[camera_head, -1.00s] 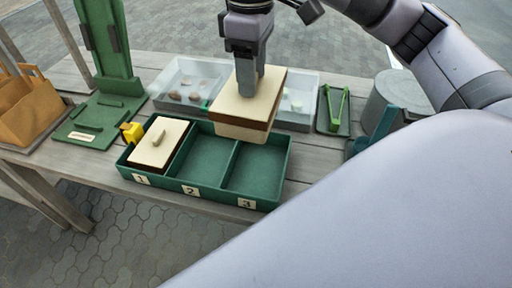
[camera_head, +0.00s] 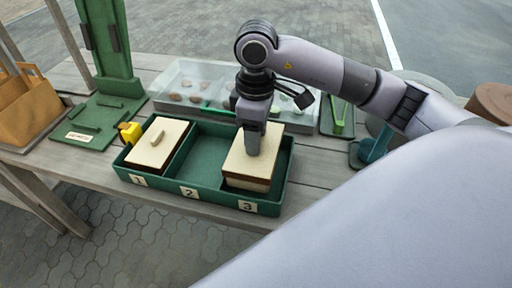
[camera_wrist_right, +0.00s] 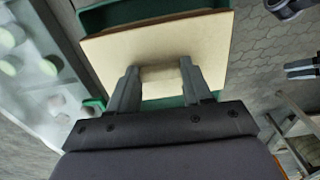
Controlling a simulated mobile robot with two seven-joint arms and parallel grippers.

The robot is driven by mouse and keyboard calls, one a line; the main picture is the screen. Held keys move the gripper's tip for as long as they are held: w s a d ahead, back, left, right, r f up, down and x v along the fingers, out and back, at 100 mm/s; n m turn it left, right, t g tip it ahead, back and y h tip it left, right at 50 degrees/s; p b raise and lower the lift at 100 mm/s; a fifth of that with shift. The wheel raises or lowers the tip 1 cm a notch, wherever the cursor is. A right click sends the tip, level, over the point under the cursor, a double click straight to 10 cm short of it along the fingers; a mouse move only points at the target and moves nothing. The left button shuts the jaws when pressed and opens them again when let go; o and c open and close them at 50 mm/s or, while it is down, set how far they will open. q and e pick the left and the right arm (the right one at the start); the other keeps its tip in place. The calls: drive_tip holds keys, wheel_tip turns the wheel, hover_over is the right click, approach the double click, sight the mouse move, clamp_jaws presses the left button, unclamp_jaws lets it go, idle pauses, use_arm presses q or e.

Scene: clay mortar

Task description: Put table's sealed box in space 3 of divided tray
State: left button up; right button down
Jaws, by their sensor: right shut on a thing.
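The sealed box (camera_head: 247,166), cream-lidded with a brown band, is in space 3 of the green divided tray (camera_head: 189,191), at its right end. Its lower part is inside the walls; I cannot tell whether it touches the floor. My right gripper (camera_head: 254,150) points down and is shut on the lid's handle. In the right wrist view the two fingers (camera_wrist_right: 160,82) hold the handle on the cream lid (camera_wrist_right: 205,48). A similar box (camera_head: 158,144) sits in space 1. Space 2 is empty. My left gripper is not in view.
A clear bin (camera_head: 190,80) with several small pieces stands behind the tray. A yellow object (camera_head: 130,132) is at the tray's left end. Green tongs (camera_head: 339,118) and a teal stand (camera_head: 372,150) are at right. A green frame (camera_head: 103,108) stands at left.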

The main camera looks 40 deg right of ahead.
wheel_tip(320, 180, down, 4)
drive_tip(key=shift+f, duration=0.15)
idle(0.3)
drive_tip(key=shift+f+b, duration=0.25)
drive_tip(key=shift+b, duration=0.1)
drive_tip(key=shift+c, duration=2.4)
unclamp_jaws()
drive_tip(key=shift+r, duration=0.1)
